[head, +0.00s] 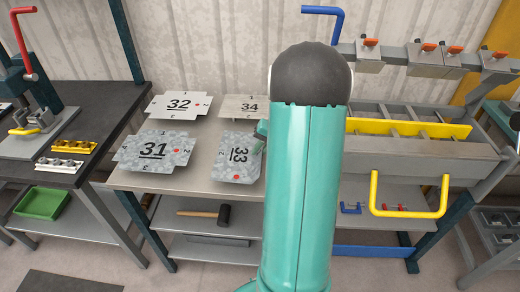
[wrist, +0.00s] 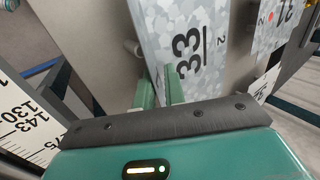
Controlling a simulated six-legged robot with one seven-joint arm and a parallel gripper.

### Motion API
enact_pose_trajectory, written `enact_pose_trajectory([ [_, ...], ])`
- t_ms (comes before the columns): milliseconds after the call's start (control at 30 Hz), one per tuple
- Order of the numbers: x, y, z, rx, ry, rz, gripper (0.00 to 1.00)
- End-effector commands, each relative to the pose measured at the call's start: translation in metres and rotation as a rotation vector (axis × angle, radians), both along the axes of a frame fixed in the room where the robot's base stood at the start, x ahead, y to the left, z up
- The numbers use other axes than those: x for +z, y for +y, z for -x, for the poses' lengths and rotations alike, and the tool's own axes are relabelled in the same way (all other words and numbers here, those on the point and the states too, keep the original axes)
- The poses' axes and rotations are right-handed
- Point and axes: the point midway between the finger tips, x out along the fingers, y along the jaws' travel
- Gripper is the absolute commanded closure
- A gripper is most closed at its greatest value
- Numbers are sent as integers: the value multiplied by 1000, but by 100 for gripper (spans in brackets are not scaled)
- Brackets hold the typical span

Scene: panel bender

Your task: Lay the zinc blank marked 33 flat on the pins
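The zinc blank marked 33 (head: 232,168) is a mottled grey sheet at the front right of the table in the head view. Its number reads sideways, with a red dot near it. It fills the upper middle of the wrist view (wrist: 200,22). My gripper (head: 262,136) is at its right edge, partly hidden by my teal arm. In the wrist view its two green fingers (wrist: 160,88) stand close together at the blank's edge, a narrow gap between them. Whether they press on the sheet is unclear. I cannot make out the pins in the head view.
Blanks marked 31 (head: 168,162), 32 (head: 195,111) and 34 (head: 235,102) lie on the same table. The bender (head: 455,150) with a yellow handle (head: 408,213) stands right, partly behind my arm. A mallet (head: 205,212) lies on the shelf below. A hand press (head: 35,100) stands left.

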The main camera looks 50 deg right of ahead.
Motion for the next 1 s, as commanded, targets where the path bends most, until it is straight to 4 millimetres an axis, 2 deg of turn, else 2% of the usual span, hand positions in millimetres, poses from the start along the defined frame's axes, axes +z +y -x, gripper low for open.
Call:
enact_pose_trajectory([
  [33, 0, 0, 0, 0, 0, 0, 78],
  [67, 0, 0, 0, 0, 0, 0, 72],
  [467, 6, -3, 3, -1, -1, 1, 72],
  [667, 35, -14, 15, -3, -2, 4, 72],
  [1000, 98, -36, 44, -3, -3, 3, 72],
])
